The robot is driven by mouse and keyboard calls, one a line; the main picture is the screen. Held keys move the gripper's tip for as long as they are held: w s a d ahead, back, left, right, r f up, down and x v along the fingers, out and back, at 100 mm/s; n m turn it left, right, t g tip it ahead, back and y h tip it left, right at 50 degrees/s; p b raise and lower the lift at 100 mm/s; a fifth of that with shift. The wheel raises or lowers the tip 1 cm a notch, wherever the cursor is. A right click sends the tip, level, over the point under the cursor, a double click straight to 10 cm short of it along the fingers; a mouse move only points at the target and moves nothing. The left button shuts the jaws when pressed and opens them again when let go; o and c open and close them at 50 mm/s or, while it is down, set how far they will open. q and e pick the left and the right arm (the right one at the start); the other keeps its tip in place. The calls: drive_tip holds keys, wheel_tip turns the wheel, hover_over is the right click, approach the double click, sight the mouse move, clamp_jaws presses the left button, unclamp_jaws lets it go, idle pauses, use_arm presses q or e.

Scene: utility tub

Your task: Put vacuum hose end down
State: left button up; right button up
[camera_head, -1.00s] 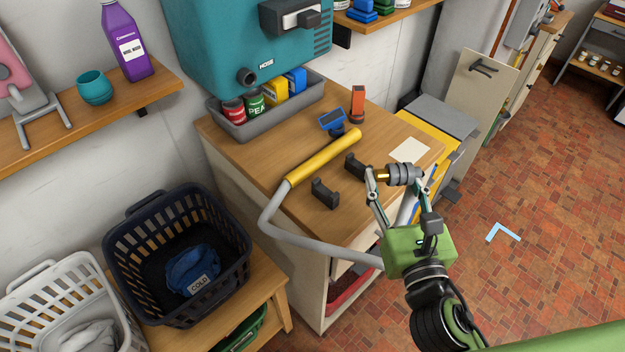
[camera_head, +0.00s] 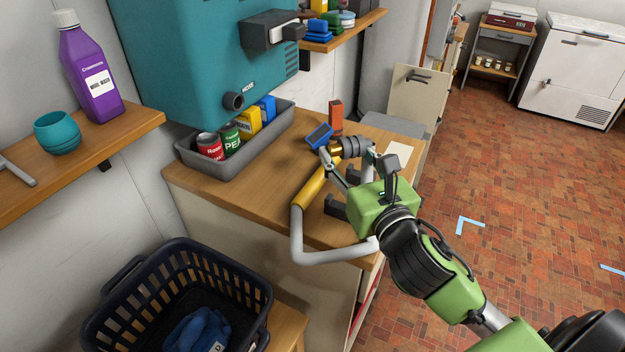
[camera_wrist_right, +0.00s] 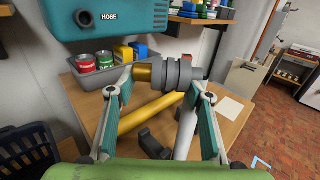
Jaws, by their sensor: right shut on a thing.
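My right gripper (camera_head: 345,158) is shut on the vacuum hose end (camera_head: 352,147), a dark grey ribbed cuff with a brass-yellow tip pointing left. It is held above the wooden counter (camera_head: 235,195). In the right wrist view the hose end (camera_wrist_right: 178,75) lies crosswise between the fingertips (camera_wrist_right: 165,82). The light grey hose (camera_head: 318,257) loops down past the counter's front. A yellow wand (camera_head: 312,187) lies below the gripper, partly hidden by it. A dark cradle (camera_head: 335,206) stands on the counter. The teal machine (camera_head: 180,60) has a round port (camera_head: 234,100) marked HOSE. My left gripper is out of view.
A grey tray (camera_head: 205,165) with cans and boxes stands at the counter's back. A blue item (camera_head: 319,136) and an orange-red item (camera_head: 336,118) stand close behind the hose end. A white sheet (camera_head: 398,152) lies right. A dark basket (camera_head: 125,310) is at lower left.

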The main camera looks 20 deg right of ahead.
drive_tip(key=w+a+f, duration=0.2)
drive_tip(key=a, duration=0.1)
drive_tip(key=w+a+f+b, duration=0.1)
drive_tip(key=w+a+f, duration=0.1)
drive_tip(key=a+f, duration=0.1)
drive_tip(key=w+a+f, duration=0.2)
drive_tip(key=a+f, duration=0.1)
drive_tip(key=a, duration=0.1)
drive_tip(key=shift+w+a+f, duration=0.1)
drive_tip(key=shift+a+f, duration=0.05)
drive_tip(key=f, duration=0.1)
drive_tip(key=f+b, duration=0.1)
drive_tip(key=f, duration=0.1)
drive_tip(key=shift+w+a+f, duration=0.2)
drive_tip(key=shift+a, duration=0.1)
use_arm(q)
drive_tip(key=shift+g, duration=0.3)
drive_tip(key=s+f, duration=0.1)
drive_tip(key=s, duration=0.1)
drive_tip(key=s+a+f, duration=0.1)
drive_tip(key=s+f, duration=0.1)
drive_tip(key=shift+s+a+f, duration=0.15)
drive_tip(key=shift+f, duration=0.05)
use_arm(e)
drive_tip(key=shift+f, duration=0.25)
